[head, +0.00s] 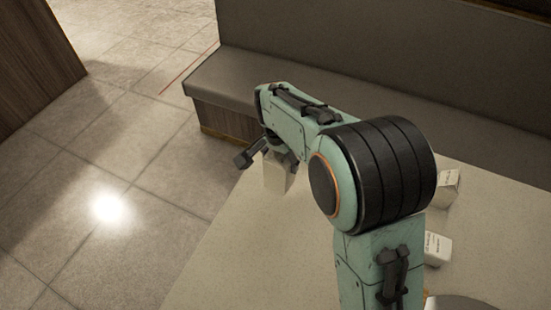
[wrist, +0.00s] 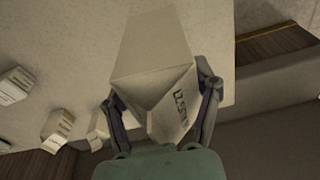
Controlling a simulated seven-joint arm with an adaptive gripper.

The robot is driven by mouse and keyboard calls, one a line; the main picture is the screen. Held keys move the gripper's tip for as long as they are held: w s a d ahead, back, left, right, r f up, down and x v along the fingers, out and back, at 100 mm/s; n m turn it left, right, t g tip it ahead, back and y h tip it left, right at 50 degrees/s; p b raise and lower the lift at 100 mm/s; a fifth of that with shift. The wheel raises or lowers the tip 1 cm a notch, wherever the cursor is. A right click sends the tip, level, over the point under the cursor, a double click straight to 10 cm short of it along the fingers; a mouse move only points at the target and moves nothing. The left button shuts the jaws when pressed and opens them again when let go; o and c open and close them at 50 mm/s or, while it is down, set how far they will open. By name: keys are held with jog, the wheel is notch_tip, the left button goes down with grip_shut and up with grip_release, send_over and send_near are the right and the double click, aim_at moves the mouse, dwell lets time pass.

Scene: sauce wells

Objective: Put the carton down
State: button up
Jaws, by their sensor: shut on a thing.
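A pale carton (head: 276,175) with a folded top is at the left end of the table in the head view, below my gripper (head: 265,151). In the wrist view the carton (wrist: 153,72) stands large between the two fingers of my gripper (wrist: 162,100), with dark lettering on one side. The fingers press on the carton from both sides, so my gripper is shut on it. My arm hides part of the table. I cannot tell whether the carton's base touches the tabletop.
The pale table (head: 229,240) has bare room at its near left. Two white cartons stand to the right of my arm, one farther back (head: 448,187) and one nearer (head: 437,249). A grey bench (head: 300,95) runs behind the table. Tiled floor lies beyond the table's left edge.

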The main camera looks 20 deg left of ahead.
jog(key=s+d+r, duration=0.3)
jog(key=s+d, duration=0.2)
jog(key=s, duration=0.1)
jog(key=w+d+m+h, duration=0.1)
jog(key=d+m, duration=0.7)
jog(key=d, duration=1.3)
jog(key=shift+g, duration=0.3)
jog(key=shift+w+d+f, duration=0.1)
jog(key=shift+w+f, duration=1.95)
jog(key=shift+w, duration=0.25)
jog(key=shift+w+d+f, duration=0.1)
jog(key=shift+w+f, duration=1.95)
jog(key=shift+w, duration=0.25)
jog(key=shift+w+d+f, duration=0.1)
jog(key=shift+w+f, duration=1.95)
jog(key=shift+w, duration=0.25)
jog(key=shift+f, duration=0.1)
jog(key=o, duration=1.2)
jog(key=shift+f, duration=0.1)
jog(key=shift+o, duration=0.2)
